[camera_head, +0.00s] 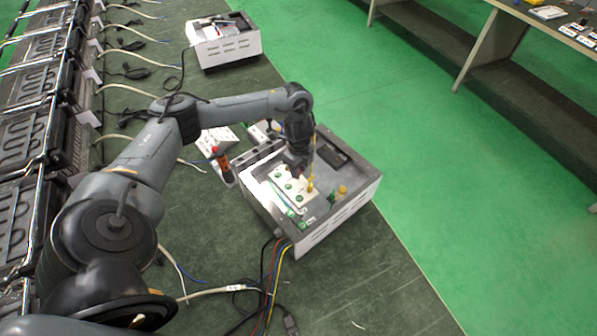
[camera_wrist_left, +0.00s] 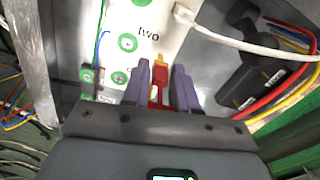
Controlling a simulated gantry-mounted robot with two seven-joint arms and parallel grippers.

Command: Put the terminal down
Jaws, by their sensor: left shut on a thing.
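The terminal (camera_wrist_left: 158,72), red and yellow, sits between the purple fingertips of my left gripper (camera_wrist_left: 161,88) in the left wrist view. The fingers are shut on it. In the head view my left gripper (camera_head: 299,172) points down over the open grey and white box (camera_head: 335,222). A white panel (camera_head: 287,193) with green round sockets lies in the box; in the left wrist view the panel (camera_wrist_left: 148,17) carries the word "two". The gripper is close to the panel's right edge. I cannot tell whether the terminal touches anything below. My right gripper is not in view.
A second white box (camera_head: 223,45) stands at the back. A red and black tool (camera_head: 222,166) is left of the near box. Coloured cables (camera_head: 275,265) hang from its front. Heating-element racks (camera_head: 40,130) line the left. The dark mat's right side is clear.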

